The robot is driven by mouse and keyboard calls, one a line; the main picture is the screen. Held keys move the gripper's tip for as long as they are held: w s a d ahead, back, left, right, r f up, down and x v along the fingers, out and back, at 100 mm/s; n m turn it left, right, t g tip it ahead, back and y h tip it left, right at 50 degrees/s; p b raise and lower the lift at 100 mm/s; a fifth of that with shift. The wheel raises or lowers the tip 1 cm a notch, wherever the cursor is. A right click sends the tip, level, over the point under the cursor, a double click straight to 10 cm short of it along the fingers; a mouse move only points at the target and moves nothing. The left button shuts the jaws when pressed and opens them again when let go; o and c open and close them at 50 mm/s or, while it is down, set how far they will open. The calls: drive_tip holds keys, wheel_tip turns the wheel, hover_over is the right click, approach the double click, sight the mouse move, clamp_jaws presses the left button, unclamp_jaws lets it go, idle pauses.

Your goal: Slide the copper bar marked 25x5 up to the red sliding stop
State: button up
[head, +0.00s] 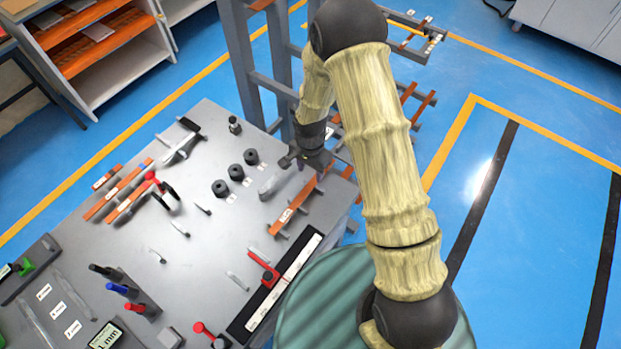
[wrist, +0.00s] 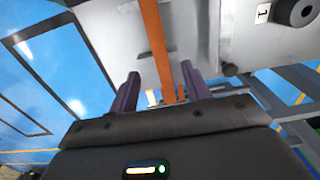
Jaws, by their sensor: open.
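A copper bar (head: 297,205) with a small white label, too small to read, lies along the right side of the grey bench; it also shows in the wrist view (wrist: 153,35). My gripper (head: 308,165) is at the far end of this bar. In the wrist view my gripper (wrist: 160,71) is open, with one dark finger on each side of the bar and visible gaps between. The red sliding stop (head: 268,274) sits beside a white scale strip near the bench's front right, beyond the bar's near end. Contact between the fingers and the bar cannot be seen.
Other labelled copper bars (head: 118,193) lie at the bench's left, by a red-handled clamp (head: 158,183). Several black cylinders (head: 236,172) stand left of the bar.

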sight(297, 201)
drive_tip(key=shift+f+p, duration=0.8)
drive_tip(key=shift+f, duration=2.5)
clamp_jaws()
drive_tip(key=shift+s+a+b, duration=0.15)
drive_tip(key=shift+s+a, duration=0.8)
drive_tip(key=shift+s, duration=0.25)
drive_tip(key=shift+s+a+b, duration=0.15)
drive_tip(key=shift+s+a, duration=0.8)
drive_tip(key=shift+s, duration=0.25)
drive_tip(key=shift+s+a, duration=0.15)
drive_tip(key=shift+s, duration=0.05)
